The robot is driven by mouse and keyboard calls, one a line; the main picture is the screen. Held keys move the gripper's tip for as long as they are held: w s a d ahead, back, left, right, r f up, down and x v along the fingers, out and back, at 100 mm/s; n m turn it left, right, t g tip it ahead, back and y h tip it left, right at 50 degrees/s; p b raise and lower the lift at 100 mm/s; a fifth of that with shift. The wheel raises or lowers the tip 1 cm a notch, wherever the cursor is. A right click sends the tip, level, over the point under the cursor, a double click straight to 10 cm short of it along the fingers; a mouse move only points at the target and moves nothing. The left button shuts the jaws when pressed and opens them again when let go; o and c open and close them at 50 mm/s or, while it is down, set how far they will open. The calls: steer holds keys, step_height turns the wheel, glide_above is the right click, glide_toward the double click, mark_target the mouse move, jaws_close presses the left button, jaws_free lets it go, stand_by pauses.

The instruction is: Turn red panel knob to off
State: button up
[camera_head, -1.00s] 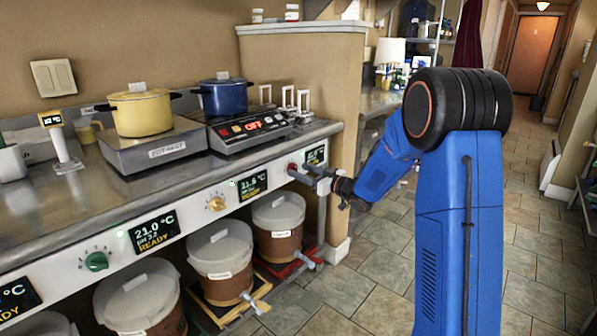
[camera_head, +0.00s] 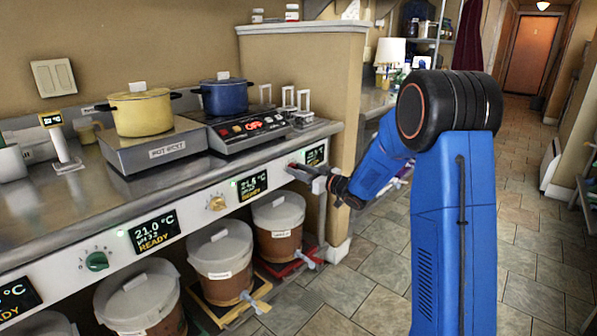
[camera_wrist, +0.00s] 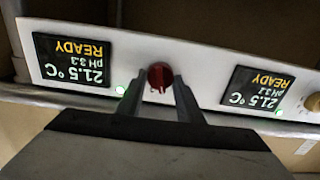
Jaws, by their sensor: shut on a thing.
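The red panel knob (camera_wrist: 159,76) is on the white control panel in the wrist view, between two lit displays. My gripper (camera_wrist: 160,88) has its two fingers on either side of the knob and is shut on it. In the head view my gripper (camera_head: 302,168) reaches the right end of the panel, where it covers most of the knob. The knob's scale marks cannot be read, so its setting is unclear.
The displays (camera_wrist: 72,60) read 21.5 °C and READY. A yellow knob (camera_head: 216,203) and a green knob (camera_head: 97,261) sit further left on the panel. Lidded buckets (camera_head: 278,225) stand below. A blue pot (camera_head: 224,97) and a yellow pot (camera_head: 141,112) stand on the counter. A metal rail (camera_wrist: 60,99) runs along the panel.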

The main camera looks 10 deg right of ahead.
steer(key=n, duration=1.4)
steer(key=shift+s+a+f, duration=0.15)
steer(key=shift+f, duration=0.1)
stand_by(0.5)
steer(key=o, duration=1)
steer(key=v, duration=1.7)
steer(key=shift+s+r, duration=0.1)
steer(key=shift+s, duration=0.05)
